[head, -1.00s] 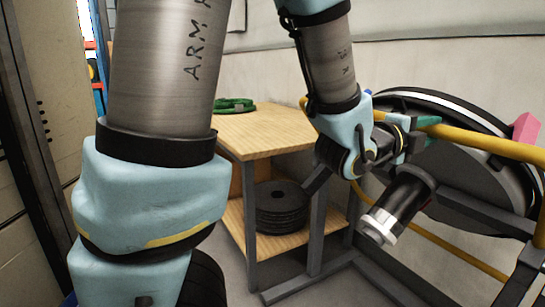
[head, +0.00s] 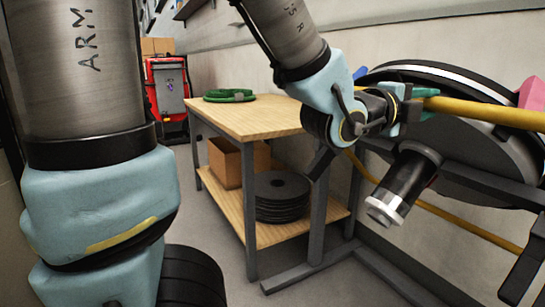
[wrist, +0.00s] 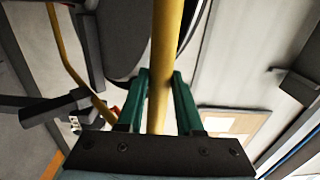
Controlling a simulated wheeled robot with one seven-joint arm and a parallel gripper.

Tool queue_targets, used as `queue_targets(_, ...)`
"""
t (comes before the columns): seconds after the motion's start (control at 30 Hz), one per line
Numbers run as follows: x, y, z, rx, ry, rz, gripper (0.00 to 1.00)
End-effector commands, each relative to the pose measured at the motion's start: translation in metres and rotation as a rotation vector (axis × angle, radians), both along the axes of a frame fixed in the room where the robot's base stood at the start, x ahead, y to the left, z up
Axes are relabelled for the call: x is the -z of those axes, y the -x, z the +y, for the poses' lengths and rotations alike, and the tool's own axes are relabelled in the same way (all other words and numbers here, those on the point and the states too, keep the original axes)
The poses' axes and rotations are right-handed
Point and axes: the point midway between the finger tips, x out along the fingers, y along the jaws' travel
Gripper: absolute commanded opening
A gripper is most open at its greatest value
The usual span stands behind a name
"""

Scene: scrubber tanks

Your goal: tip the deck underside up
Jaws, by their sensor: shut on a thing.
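The deck (head: 475,150) is a large dark round unit with a pale strip along its upper rim, at the right of the head view. It stands tilted on a grey frame, with a black motor-like cylinder (head: 408,182) with a silver end sticking out of its near face. A yellow bar (head: 485,110) runs across in front of it. My gripper (head: 426,106) is shut on this bar near its left end. In the wrist view the green fingers (wrist: 160,95) lie on both sides of the yellow bar (wrist: 165,55).
A wooden workbench (head: 255,118) stands left of the deck, with a green coil (head: 229,96) on top. A stack of dark discs (head: 282,200) and a cardboard box (head: 228,163) are on its lower shelf. A red-and-grey machine (head: 172,95) stands behind. Grey frame legs (head: 325,269) reach along the floor.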

Motion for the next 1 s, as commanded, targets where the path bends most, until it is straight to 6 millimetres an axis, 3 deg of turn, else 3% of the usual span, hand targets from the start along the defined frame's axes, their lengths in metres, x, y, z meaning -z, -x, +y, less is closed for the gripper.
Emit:
queue_targets(0.03,0.02,0.003,0.003,0.002,-0.022,0.012,0.0)
queue_targets(0.37,0.038,0.013,0.02,0.002,-0.023,0.013,0.0)
queue_targets(0.87,0.039,0.017,0.027,0.001,-0.027,0.014,0.0)
queue_targets(1.0,0.047,0.014,0.024,0.0,-0.028,0.014,0.0)
